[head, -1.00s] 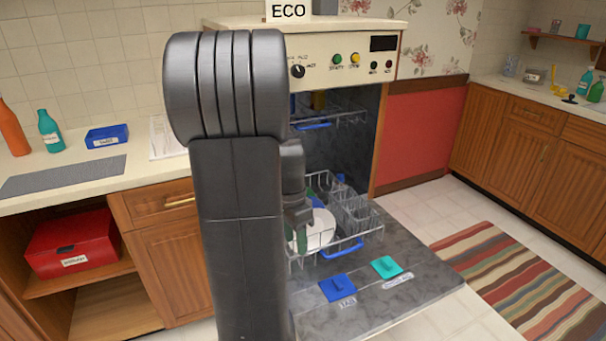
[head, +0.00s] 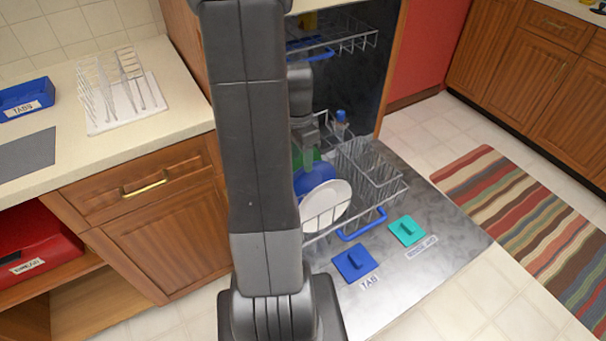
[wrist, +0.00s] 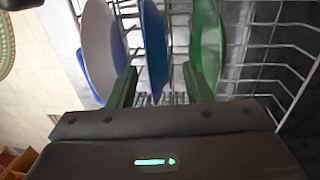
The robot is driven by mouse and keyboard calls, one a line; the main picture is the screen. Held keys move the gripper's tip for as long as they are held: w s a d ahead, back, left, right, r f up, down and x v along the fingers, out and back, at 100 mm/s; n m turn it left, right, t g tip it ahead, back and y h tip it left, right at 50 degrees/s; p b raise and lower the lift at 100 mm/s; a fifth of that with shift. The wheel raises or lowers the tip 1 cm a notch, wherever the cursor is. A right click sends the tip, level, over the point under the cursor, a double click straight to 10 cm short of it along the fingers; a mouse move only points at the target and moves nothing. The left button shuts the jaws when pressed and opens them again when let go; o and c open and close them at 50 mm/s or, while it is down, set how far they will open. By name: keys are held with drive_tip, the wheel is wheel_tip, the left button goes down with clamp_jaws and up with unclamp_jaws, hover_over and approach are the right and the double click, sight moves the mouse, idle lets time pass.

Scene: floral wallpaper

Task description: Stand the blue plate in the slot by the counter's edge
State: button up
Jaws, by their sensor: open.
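The blue plate (wrist: 155,45) stands on edge in the lower dishwasher basket, between a white plate with a blue edge (wrist: 102,45) and a green plate (wrist: 208,45). In the head view, the blue plate (head: 306,184) shows partly behind the white plate (head: 328,203). My gripper (wrist: 160,86) is open, with one finger on each side of the blue plate's near edge; whether either touches it I cannot tell. A white wire drying rack (head: 122,113) with upright slots stands on the counter at left, seemingly empty.
The dishwasher door (head: 440,245) is down, with blue and teal lids on it. The upper basket (head: 345,43) hangs above the lower one. A blue TABS box (head: 25,98) and a grey mat (head: 25,152) lie left of the rack. Counter between the rack and its right edge is clear.

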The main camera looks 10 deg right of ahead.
sight(303, 173)
drive_tip(key=f, duration=0.6)
drive_tip(key=shift+s+d+f+b, duration=0.1)
drive_tip(key=shift+s+b, duration=0.2)
drive_tip(key=shift+s, duration=0.1)
clamp_jaws()
drive_tip(key=shift+r+p, duration=1.15)
drive_tip(key=shift+r, duration=0.45)
wheel_tip(303, 173, up, 10)
drive_tip(key=p, duration=0.7)
idle(0.5)
